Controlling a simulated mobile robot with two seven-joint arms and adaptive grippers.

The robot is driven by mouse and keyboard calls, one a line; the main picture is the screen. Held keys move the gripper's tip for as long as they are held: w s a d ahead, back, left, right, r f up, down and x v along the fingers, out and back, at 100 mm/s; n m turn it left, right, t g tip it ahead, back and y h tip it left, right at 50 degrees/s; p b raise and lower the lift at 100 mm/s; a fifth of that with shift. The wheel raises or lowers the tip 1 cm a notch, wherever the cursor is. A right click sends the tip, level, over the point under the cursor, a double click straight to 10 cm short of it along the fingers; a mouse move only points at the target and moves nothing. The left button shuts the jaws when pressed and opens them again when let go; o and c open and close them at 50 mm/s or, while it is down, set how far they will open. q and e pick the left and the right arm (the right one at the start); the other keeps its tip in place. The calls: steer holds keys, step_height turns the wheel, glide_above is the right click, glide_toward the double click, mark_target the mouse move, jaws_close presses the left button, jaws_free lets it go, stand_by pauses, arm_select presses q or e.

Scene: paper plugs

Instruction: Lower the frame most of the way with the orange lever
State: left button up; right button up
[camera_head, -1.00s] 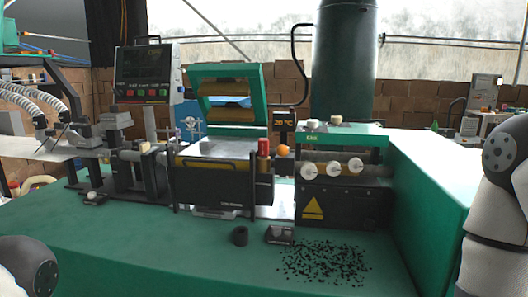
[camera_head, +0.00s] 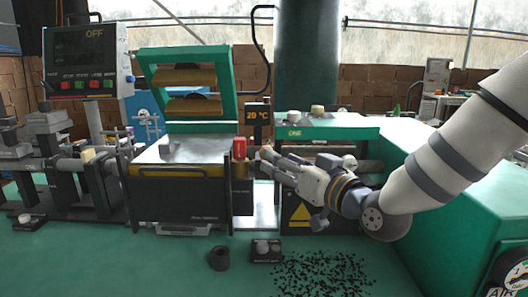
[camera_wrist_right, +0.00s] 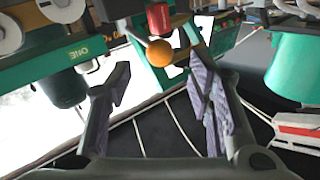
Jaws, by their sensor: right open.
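The green frame (camera_head: 182,60) with its rollers is raised and tilted above the press bed (camera_head: 188,150) in the head view. The orange lever's round knob (camera_wrist_right: 160,53) shows in the right wrist view, just beyond and between my right fingertips. That gripper reaches in from the right beside the red cylinder (camera_head: 239,147). In the wrist view the gripper (camera_wrist_right: 160,80) is open, its two fingers apart and nothing held between them. My left gripper is out of view.
A control panel reading OFF (camera_head: 84,62) stands at the left. A roller unit with a yellow warning sign (camera_head: 301,214) sits behind my right gripper. A dark ring (camera_head: 219,259) and black scraps (camera_head: 325,275) lie on the green tabletop.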

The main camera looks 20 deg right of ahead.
steer(key=x, duration=0.5)
steer(key=shift+w+a+f+b, duration=0.15)
steer(key=shift+w+f+b, duration=0.2)
steer(key=shift+w+a+r, duration=0.15)
steer(key=shift+w+r, duration=0.1)
steer(key=shift+w, duration=0.2)
jaws_close()
